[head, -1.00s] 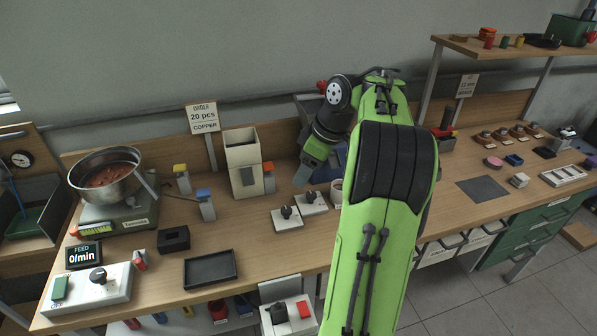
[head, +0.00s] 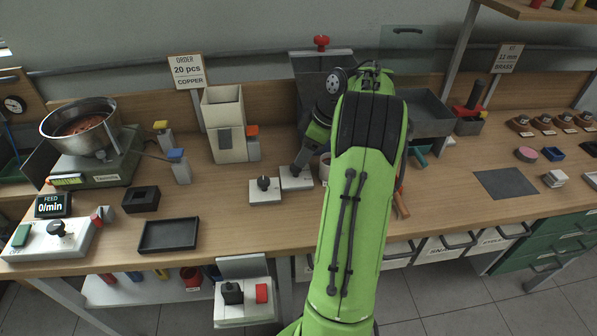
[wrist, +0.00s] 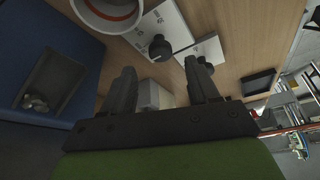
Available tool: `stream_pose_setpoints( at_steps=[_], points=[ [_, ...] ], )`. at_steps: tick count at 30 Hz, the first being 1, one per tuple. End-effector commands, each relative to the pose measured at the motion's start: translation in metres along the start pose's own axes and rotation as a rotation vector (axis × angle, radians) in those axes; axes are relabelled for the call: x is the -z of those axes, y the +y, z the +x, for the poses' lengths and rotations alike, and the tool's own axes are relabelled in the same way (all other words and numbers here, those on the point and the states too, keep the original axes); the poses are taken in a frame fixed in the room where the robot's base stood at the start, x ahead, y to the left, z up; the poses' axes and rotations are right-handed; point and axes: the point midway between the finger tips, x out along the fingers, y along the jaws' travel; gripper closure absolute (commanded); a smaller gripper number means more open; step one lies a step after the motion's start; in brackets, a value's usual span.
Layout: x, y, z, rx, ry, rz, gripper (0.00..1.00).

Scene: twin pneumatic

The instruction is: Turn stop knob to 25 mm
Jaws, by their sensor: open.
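Two white plates, each with a black knob, stand side by side on the bench. The right knob plate (head: 297,181) is partly hidden by my gripper (head: 301,162). The left knob plate (head: 264,194) and its black knob (head: 263,183) show clearly. I cannot tell which is the stop knob, and no scale is readable. In the wrist view, my gripper (wrist: 162,68) is open and empty. The nearer black knob (wrist: 160,47) shows just beyond and between the fingertips, on its white plate (wrist: 170,22). Contact is not visible.
A white and orange cup (wrist: 105,12) stands close beside the plates. A blue box-like body (wrist: 50,60) is at the wrist view's left. A beige hopper (head: 224,125) stands behind the left plate, and a black tray (head: 169,235) lies at the left front.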

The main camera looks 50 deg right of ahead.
Motion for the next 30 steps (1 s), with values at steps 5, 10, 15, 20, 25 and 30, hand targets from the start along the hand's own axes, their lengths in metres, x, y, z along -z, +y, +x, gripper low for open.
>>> stream_pose_setpoints(
  at_steps=[5,10,15,20,25,30],
  points=[
    [-0.001,-0.001,0.041,0.002,0.000,-0.001,0.40],
    [0.000,0.000,0.053,0.001,0.000,0.000,0.40],
    [0.000,0.000,0.052,0.000,0.000,0.000,0.40],
    [0.000,0.000,0.052,0.000,0.000,0.000,0.56],
    [0.001,0.000,0.052,0.000,0.000,0.000,0.82],
    [0.001,0.000,0.052,-0.001,0.000,0.001,0.95]
  ],
)
